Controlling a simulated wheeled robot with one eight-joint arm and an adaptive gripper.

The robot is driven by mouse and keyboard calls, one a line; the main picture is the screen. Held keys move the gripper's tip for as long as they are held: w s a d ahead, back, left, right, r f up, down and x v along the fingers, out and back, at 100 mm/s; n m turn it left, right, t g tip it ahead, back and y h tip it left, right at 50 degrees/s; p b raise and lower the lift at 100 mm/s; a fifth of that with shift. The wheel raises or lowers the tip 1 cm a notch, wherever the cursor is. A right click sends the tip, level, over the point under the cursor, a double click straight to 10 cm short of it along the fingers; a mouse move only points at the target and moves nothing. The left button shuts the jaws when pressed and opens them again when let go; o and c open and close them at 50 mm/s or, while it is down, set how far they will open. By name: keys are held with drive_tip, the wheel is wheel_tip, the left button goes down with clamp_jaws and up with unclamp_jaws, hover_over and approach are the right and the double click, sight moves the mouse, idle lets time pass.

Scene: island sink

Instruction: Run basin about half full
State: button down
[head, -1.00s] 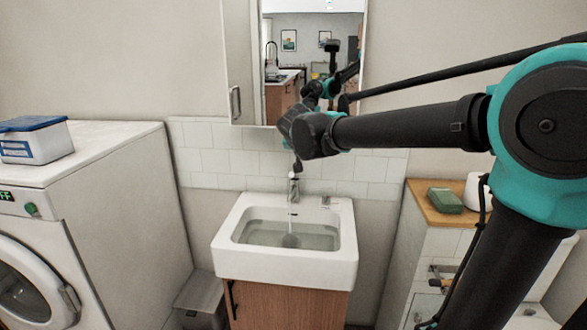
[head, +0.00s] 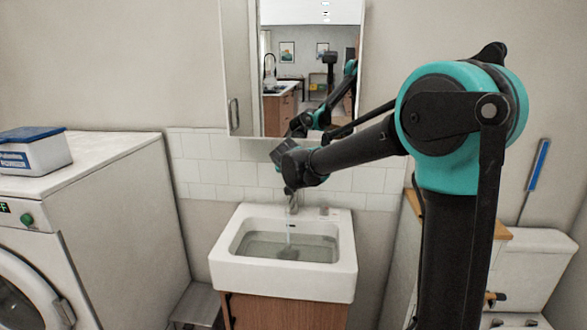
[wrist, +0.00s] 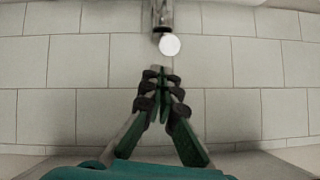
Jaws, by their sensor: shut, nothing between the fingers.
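The white basin (head: 225,262) is set on a wooden cabinet and holds clear water (head: 270,246). Bare inner wall shows above the water. The metal tap (head: 293,204) stands at the basin's back edge, and a thin stream (head: 288,234) falls from it into the water. My gripper (head: 289,190) is just above the tap and partly hides its top; I cannot tell if they touch. In the wrist view my gripper (wrist: 158,72) is shut and empty, its tips just short of a shiny metal part (wrist: 163,16) with a round white end.
A mirror cabinet (head: 240,80) hangs above the basin, close to my arm. A washing machine (head: 110,165) with a blue-lidded box (head: 35,152) stands left. A grey bin (head: 197,305) sits beside the basin cabinet. A toilet (head: 540,255) is at right.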

drive_tip(key=shift+s+a+f, duration=0.15)
drive_tip(key=shift+s+f, duration=0.05)
drive_tip(key=shift+f, duration=0.3)
drive_tip(key=shift+s+f, duration=0.95)
drive_tip(key=shift+f, duration=0.3)
